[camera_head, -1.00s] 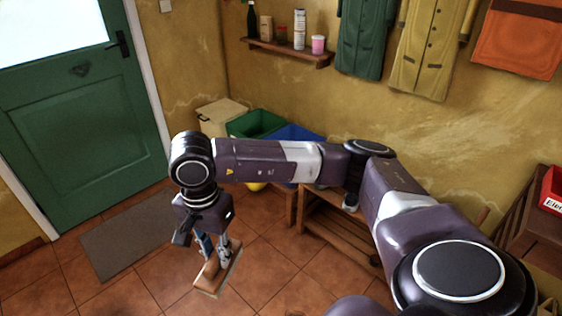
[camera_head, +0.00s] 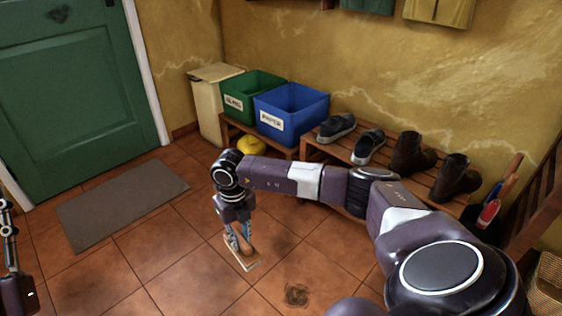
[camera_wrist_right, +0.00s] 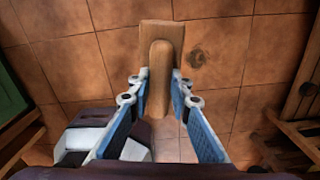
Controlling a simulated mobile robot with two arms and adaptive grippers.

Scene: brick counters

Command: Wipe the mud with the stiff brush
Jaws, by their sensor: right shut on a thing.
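The stiff brush has a wooden block and a raised wooden handle; it hangs below my right gripper (camera_head: 238,240) in the head view, above the tiled floor. In the right wrist view the brush (camera_wrist_right: 160,30) lies between the two blue-sided fingers, which are shut on its handle. Its bristles are hidden. The mud is a dark brown patch (camera_head: 296,295) on the floor, to the right of and nearer than the brush. It also shows as a dark spot (camera_wrist_right: 197,57) just right of the brush. My left gripper (camera_head: 14,260) shows only partly at the left edge.
A grey doormat (camera_head: 120,203) lies before the green door (camera_head: 75,90). A green bin (camera_head: 250,95), a blue bin (camera_head: 292,108) and a shoe rack (camera_head: 345,150) with shoes and boots line the wall. The floor around the mud is clear.

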